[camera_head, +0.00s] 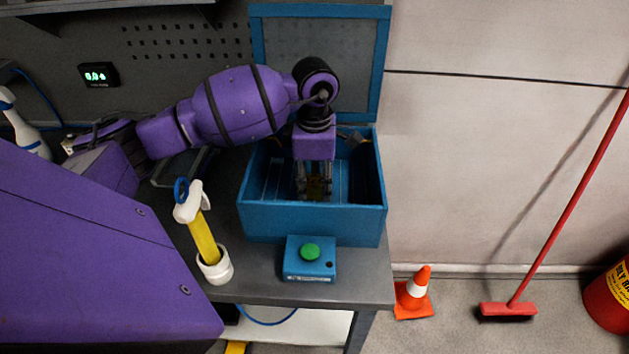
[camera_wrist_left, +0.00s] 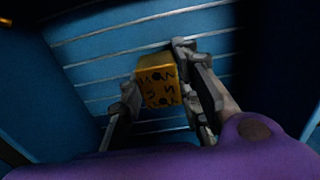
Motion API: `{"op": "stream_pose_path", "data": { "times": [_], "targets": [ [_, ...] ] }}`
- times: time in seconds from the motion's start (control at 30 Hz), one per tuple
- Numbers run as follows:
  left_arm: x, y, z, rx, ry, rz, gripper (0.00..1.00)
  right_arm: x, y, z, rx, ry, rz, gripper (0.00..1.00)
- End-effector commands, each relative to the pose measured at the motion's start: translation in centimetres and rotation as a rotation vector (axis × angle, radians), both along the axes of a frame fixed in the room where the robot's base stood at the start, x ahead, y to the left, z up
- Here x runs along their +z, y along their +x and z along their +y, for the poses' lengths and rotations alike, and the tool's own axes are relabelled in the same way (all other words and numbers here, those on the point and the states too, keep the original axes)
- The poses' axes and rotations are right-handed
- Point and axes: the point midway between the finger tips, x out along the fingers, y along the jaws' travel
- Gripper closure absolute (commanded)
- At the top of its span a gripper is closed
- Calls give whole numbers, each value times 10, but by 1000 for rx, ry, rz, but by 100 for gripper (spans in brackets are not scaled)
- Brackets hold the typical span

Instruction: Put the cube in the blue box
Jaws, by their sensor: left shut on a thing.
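The blue box (camera_head: 312,222) stands on the grey workbench with its lid (camera_head: 320,60) raised at the back. My left gripper (camera_head: 315,190) reaches straight down inside the box. The left wrist view shows its fingers (camera_wrist_left: 160,100) on both sides of a yellow cube (camera_wrist_left: 158,82) with dark markings, shut on it. The ribbed blue inside of the box lies behind the cube in that view. I cannot tell whether the cube touches the box floor. In the head view the cube (camera_head: 316,188) is small and dark between the fingers. My right gripper is not in view.
A blue button box with a green button (camera_head: 310,252) sits in front of the blue box. A yellow-handled tool in a white holder (camera_head: 214,268) stands to its left. An orange cone (camera_head: 415,293) and a red broom (camera_head: 508,309) are on the floor at right.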

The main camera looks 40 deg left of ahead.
Motion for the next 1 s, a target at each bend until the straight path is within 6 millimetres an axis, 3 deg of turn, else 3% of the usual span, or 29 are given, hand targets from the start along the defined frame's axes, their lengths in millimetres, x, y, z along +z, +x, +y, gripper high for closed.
{"op": "stream_pose_path", "data": {
  "times": [0.13,0.17,0.3,0.67,0.77,1.0],
  "targets": [
    [-5,0,0,0,-1,1,100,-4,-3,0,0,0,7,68],
    [-5,0,0,0,0,1,68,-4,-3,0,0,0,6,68],
    [-4,0,0,0,0,0,50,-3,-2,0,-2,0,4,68],
    [1,0,0,0,0,-1,50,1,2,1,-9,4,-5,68],
    [11,1,1,0,1,-4,50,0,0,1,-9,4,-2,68],
    [61,1,0,0,1,-4,50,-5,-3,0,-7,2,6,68]
  ]
}}
